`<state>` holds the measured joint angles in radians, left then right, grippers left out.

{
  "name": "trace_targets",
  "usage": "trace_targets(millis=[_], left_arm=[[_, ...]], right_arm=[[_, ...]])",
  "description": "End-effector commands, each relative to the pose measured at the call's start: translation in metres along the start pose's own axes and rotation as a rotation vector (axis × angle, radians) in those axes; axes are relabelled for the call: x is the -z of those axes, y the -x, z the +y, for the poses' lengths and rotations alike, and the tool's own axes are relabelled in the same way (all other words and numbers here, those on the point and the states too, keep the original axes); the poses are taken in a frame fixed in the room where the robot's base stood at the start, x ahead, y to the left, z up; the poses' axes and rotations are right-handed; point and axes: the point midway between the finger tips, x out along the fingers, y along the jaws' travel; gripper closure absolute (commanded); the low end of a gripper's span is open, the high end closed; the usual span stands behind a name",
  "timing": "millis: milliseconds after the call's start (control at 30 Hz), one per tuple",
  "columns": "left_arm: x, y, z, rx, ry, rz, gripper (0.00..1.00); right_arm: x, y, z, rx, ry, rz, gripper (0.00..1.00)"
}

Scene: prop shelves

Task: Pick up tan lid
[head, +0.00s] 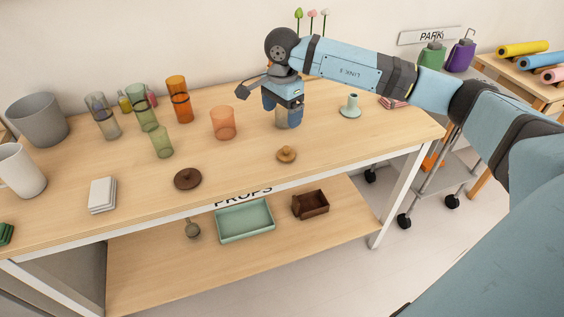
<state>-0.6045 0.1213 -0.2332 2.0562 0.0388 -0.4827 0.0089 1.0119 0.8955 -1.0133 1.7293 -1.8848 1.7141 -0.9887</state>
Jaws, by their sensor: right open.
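The tan lid (286,155), small and round with a knob on top, lies on the wooden table near its front edge, right of the middle. My right gripper (283,107) is open and points down behind the lid, apart from it in the picture. A small greyish, see-through vessel (288,122) shows just below the gripper's blue fingers, which partly hide it. I cannot tell whether the fingers touch this vessel. A dark brown lid (187,179) with a knob lies on the table to the left of the tan lid. My left gripper is not in view.
An orange cup (223,122) stands left of my right gripper, and a pale green candle holder (350,106) to its right. Several coloured glasses stand at the back left. White tiles (102,195) lie at the front left. The table around the tan lid is clear.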

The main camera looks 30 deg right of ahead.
Motion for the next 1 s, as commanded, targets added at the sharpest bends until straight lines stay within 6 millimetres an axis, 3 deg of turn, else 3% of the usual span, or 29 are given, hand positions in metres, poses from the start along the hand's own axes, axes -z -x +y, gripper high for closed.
trace_targets(millis=[133,400,767,1000], left_arm=[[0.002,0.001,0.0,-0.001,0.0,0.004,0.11],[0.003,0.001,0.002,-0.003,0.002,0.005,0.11],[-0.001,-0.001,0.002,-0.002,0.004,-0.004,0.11],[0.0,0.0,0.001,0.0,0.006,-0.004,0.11]], right_arm=[[0.004,-0.015,0.001,-0.005,0.0,0.014,0.14],[0.004,-0.067,0.001,-0.004,0.0,0.01,0.14],[0.006,-0.094,0.003,-0.003,-0.001,0.009,0.14],[0.011,-0.129,0.006,-0.004,0.0,0.008,0.14]])
